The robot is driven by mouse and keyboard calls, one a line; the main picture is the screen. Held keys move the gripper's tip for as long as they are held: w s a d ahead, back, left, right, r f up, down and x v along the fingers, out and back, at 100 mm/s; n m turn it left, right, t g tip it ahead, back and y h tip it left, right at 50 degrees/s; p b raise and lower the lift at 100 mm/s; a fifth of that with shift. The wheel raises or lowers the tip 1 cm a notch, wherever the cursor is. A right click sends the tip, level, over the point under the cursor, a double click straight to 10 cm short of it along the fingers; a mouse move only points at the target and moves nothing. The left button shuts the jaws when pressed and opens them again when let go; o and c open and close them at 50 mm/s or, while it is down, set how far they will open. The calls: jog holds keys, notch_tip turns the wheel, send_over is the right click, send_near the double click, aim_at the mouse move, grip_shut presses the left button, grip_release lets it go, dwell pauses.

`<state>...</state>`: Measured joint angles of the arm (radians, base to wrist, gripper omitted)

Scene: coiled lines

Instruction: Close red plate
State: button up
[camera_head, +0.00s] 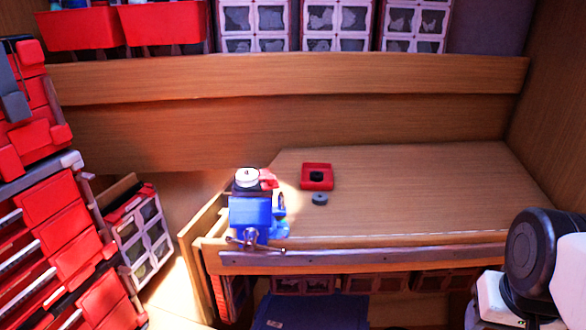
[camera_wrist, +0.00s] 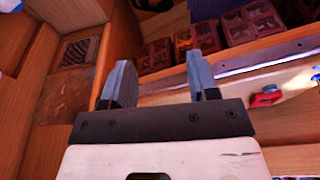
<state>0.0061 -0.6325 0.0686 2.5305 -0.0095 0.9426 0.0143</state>
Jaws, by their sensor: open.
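A square red plate (camera_head: 317,177) lies flat on the wooden workbench, with a dark round piece (camera_head: 317,176) in its middle. A small grey ring-like piece (camera_head: 319,199) lies just in front of it. A small red object (camera_wrist: 266,96) shows at the right of the wrist view; I cannot tell if it is the same plate. My gripper (camera_wrist: 160,78) is open, with nothing between its two fingers, and apart from the red object. In the head view, only part of my arm shows at the lower right; the fingers are out of view.
A blue vise (camera_head: 254,215) stands at the bench's front left corner, left of the plate. Red drawers (camera_head: 60,210) fill the left side. Red bins (camera_head: 165,24) and clear-fronted boxes (camera_head: 337,22) stand on the back shelf. The bench's right half (camera_head: 430,195) is clear.

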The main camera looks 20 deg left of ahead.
jog(key=shift+w+a+r, duration=0.15)
jog(key=shift+w, duration=0.05)
jog(key=shift+c, duration=0.7)
jog(key=n+g+y, duration=0.2)
jog(key=n+y, duration=0.3)
jog(key=n, duration=1.1)
send_near(270, 176)
jog(key=shift+s+a, duration=0.1)
jog(key=shift+a, duration=0.25)
jog(key=shift+f+h, duration=0.2)
jog(key=shift+h, duration=0.1)
jog(key=shift+x, duration=3.9)
jog(key=shift+c, duration=0.2)
grip_shut()
